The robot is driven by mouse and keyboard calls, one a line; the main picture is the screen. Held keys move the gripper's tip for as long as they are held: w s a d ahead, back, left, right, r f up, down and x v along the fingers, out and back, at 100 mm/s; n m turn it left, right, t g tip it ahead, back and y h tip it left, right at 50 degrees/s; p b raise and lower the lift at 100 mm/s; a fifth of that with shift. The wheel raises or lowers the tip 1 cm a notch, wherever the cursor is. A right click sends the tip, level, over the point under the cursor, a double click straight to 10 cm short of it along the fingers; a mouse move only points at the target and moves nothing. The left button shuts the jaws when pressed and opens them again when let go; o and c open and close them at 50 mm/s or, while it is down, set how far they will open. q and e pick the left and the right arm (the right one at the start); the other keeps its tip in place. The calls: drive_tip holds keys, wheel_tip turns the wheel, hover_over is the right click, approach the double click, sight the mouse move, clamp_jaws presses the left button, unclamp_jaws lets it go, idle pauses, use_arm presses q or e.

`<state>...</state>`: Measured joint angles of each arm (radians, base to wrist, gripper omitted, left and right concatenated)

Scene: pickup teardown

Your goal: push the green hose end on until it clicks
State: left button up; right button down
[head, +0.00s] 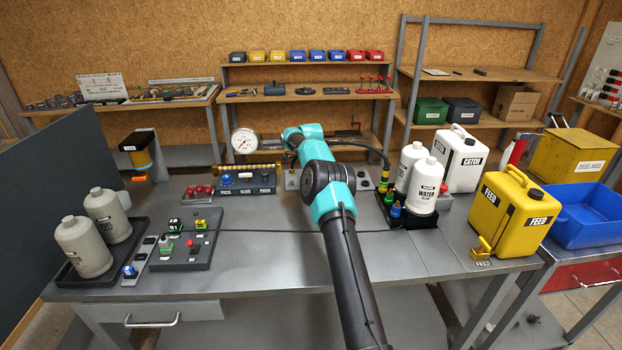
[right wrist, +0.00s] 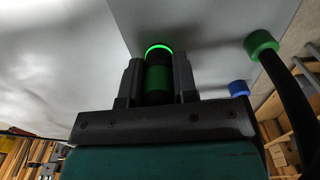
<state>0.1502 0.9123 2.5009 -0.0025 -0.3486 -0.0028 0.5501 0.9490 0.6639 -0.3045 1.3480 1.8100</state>
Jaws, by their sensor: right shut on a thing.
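In the right wrist view my right gripper (right wrist: 158,68) is shut on a dark cylinder with a green band and a bright green ring, which looks like the green hose end (right wrist: 158,80). Whether it is seated on a fitting cannot be told. In the head view the gripper's jaws are hidden behind my own teal arm. A black hose (head: 362,146) arches from behind the arm to yellow and green fittings (head: 384,178) by the white bottles. In the wrist view a black hose (right wrist: 289,95) with a green collar (right wrist: 262,44) stands at right. My left gripper is not in view.
A pressure gauge (head: 244,141) and a labelled block (head: 247,182) stand left of the arm. A water bottle (head: 424,187), a white catch can (head: 460,160) and a yellow feed can (head: 503,215) are at right. The front middle of the bench (head: 270,260) is clear.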

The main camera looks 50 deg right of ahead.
drive_tip(key=shift+f, duration=0.1)
drive_tip(key=c, duration=0.8)
unclamp_jaws()
